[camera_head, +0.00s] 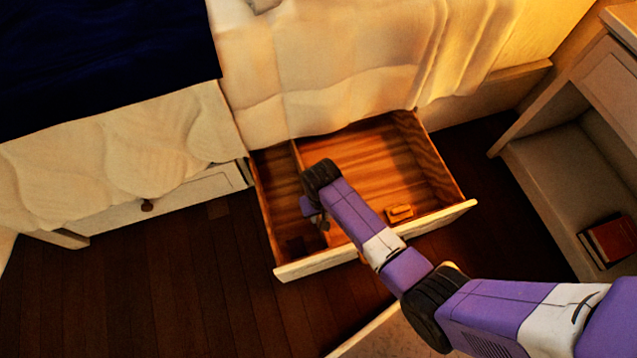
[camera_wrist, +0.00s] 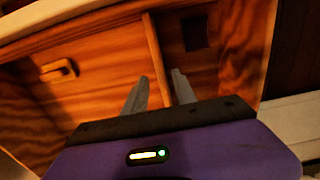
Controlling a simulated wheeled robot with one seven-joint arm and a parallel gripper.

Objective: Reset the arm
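My purple arm reaches from the lower right over an open wooden drawer (camera_head: 455,208) under the bed. My gripper (camera_head: 319,222) points down at the drawer's left part. In the wrist view, its two grey fingers (camera_wrist: 160,88) stand apart with nothing held between them. The drawer's thin divider (camera_wrist: 152,40) shows behind the gap between the fingers. I cannot tell how far the fingertips are above the drawer floor. My wrist hides part of the divider in the head view.
A small light-brown block (camera_head: 400,212) lies in the drawer's larger right compartment. A dark square patch (camera_wrist: 195,33) shows in the narrower one. A closed drawer (camera_head: 165,200) is at left, and a shelf unit (camera_head: 545,150) holding a red book (camera_head: 612,240) at right. Dark floor (camera_head: 170,285) is clear at lower left.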

